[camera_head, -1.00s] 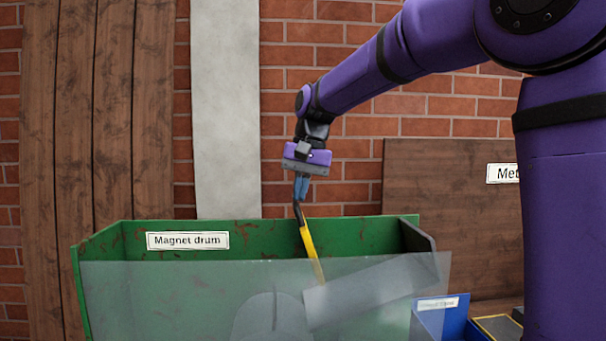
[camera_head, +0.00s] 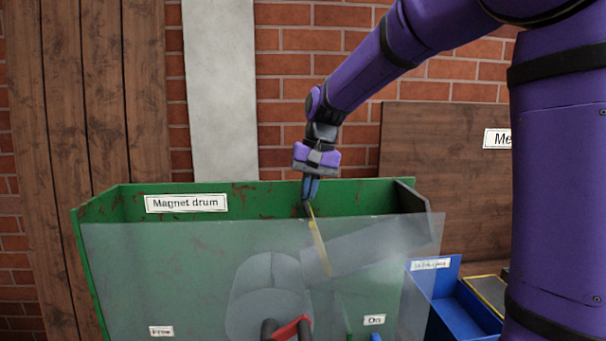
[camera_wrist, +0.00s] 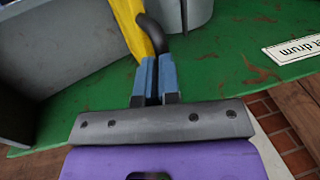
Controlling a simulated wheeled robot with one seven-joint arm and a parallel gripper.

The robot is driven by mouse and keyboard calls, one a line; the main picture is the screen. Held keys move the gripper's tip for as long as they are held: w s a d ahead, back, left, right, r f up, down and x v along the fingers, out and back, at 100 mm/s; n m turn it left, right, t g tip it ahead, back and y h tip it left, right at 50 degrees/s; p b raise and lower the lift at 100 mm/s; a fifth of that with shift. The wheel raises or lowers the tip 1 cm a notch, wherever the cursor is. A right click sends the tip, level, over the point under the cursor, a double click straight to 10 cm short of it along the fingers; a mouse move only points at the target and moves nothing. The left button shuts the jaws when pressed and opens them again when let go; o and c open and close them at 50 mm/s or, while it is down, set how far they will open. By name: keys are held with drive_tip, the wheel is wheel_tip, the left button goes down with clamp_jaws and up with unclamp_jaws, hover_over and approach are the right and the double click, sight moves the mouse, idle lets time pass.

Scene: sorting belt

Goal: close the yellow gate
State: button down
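The yellow gate (camera_head: 319,245) is a narrow yellow bar with a black curved handle (camera_wrist: 149,32). It slants inside the green magnet drum housing (camera_head: 270,198), mostly behind the clear front panel, with its lower end further right. In the wrist view the yellow gate (camera_wrist: 132,28) is at the top, just beyond my fingers. My gripper (camera_head: 311,188) points down into the housing at the back rim. In the wrist view its blue fingers (camera_wrist: 155,80) are close together around the end of the black handle, leaving a narrow gap below it. The gate's lower end shows only through the panel.
A grey drum (camera_head: 270,290) and a sloping grey plate sit behind the clear panel (camera_head: 130,270). A red-and-black part (camera_head: 288,328) is at the bottom edge. A blue bin (camera_head: 450,300) stands to the right. A brick wall and wooden boards are behind.

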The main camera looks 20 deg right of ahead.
drive_tip(key=shift+s+f, duration=0.1)
drive_tip(key=shift+f, duration=0.35)
drive_tip(key=shift+r, duration=0.15)
drive_tip(key=v, duration=1.4)
drive_tip(key=shift+r, duration=0.3)
drive_tip(key=s+f+n+t, duration=0.1)
drive_tip(key=s+f, duration=0.3)
drive_tip(key=s, duration=0.5)
drive_tip(key=s+f+n+t+h, duration=0.1)
drive_tip(key=s+f+t, duration=0.1)
drive_tip(key=s+f, duration=0.3)
drive_tip(key=s+f+n+t+h, duration=0.1)
drive_tip(key=s+f, duration=0.3)
drive_tip(key=s, duration=0.8)
drive_tip(key=shift+s+f+n+t, duration=0.3)
drive_tip(key=shift+f, duration=0.05)
drive_tip(key=shift+d, duration=0.1)
